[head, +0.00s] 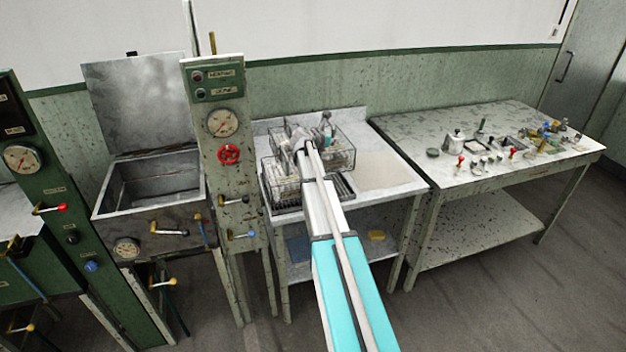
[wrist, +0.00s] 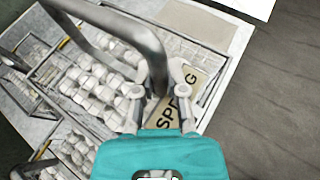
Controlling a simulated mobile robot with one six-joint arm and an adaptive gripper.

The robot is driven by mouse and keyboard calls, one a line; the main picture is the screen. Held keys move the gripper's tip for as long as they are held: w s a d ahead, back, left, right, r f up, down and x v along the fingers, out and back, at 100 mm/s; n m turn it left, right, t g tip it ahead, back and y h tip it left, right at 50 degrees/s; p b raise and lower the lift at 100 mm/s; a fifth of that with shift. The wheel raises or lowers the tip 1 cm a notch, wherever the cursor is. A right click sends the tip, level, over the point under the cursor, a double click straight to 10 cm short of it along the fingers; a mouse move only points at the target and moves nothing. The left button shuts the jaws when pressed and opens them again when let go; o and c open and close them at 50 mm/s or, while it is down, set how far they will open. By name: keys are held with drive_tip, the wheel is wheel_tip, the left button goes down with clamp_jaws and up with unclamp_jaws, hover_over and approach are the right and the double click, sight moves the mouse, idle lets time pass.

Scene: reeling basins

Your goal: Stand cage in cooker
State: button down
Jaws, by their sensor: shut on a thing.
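The wire cage (wrist: 215,45) under my gripper holds rows of white cocoons and has a tan label (wrist: 181,105) reading "SPRING". My gripper (wrist: 160,93) is shut on the cage's grey curved handle (wrist: 128,38). In the head view my gripper (head: 304,148) is over the wire cages on the metal bench, hiding part of them. The cooker (head: 150,205) is the open metal box to the left, its lid (head: 140,95) raised against the wall. Its visible interior holds no cage. I cannot tell whether the held cage touches the bench.
A green panel column (head: 215,160) with a gauge and red handwheel stands between the cooker and the bench (head: 385,172). Another cage (head: 338,158) stands close on the right. The table (head: 480,125) at right carries many small parts.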

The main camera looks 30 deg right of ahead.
sight(332, 162)
drive_tip(key=shift+f+b, duration=3.1)
drive_tip(key=shift+f+b, duration=1.9)
drive_tip(key=c, duration=0.7)
unclamp_jaws()
drive_tip(key=shift+s, duration=0.1)
drive_tip(key=shift+r, duration=0.1)
drive_tip(key=p+v, duration=0.4)
drive_tip(key=v, duration=0.8)
drive_tip(key=shift+p, duration=0.35)
